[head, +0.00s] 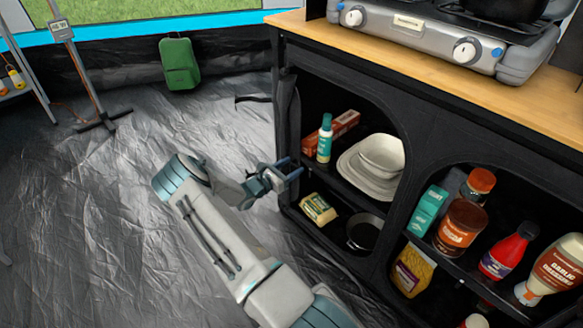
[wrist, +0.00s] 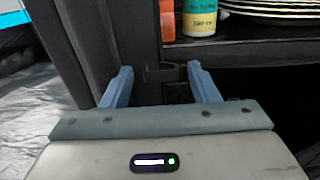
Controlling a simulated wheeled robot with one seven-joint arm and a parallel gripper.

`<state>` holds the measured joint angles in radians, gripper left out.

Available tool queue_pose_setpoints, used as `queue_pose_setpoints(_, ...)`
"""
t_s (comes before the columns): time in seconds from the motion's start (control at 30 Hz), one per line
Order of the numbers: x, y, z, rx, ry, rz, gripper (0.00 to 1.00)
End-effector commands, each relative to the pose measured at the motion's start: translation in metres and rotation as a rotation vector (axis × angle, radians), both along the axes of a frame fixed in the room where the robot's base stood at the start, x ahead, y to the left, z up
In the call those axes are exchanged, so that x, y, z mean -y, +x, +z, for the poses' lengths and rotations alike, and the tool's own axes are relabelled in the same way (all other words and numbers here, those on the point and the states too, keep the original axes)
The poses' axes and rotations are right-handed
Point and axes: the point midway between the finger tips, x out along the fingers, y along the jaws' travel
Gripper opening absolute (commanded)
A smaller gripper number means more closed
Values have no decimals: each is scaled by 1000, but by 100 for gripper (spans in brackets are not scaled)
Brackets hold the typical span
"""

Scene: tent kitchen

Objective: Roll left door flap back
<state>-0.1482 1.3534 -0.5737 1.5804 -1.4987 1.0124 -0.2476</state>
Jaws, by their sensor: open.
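The left door flap (head: 287,110) is black fabric, gathered in a narrow upright strip at the left edge of the cabinet's left opening. A thin dark strap (head: 252,98) sticks out to the left from its upper part. In the wrist view, a dark upright panel (wrist: 75,45), which seems to be the flap, stands at left beside the frame post. My gripper (head: 284,177) is low in front of the opening's left edge. Its blue fingers are apart in the wrist view (wrist: 160,86), with a small dark clip-like part (wrist: 160,72) beyond them. I cannot tell whether they touch anything.
The black cabinet (head: 395,95) has a wooden top with a stove (head: 430,35). The right opening holds jars and bottles. The grey floor at left is mostly clear.

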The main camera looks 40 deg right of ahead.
Motion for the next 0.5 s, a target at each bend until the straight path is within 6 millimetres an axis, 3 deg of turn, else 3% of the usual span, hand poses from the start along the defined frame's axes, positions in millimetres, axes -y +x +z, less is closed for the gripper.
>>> queue_pose_setpoints(0.17,-23,-1,3,-2,1,3,55)
queue_pose_setpoints(0.5,-98,-8,3,-2,1,1,55)
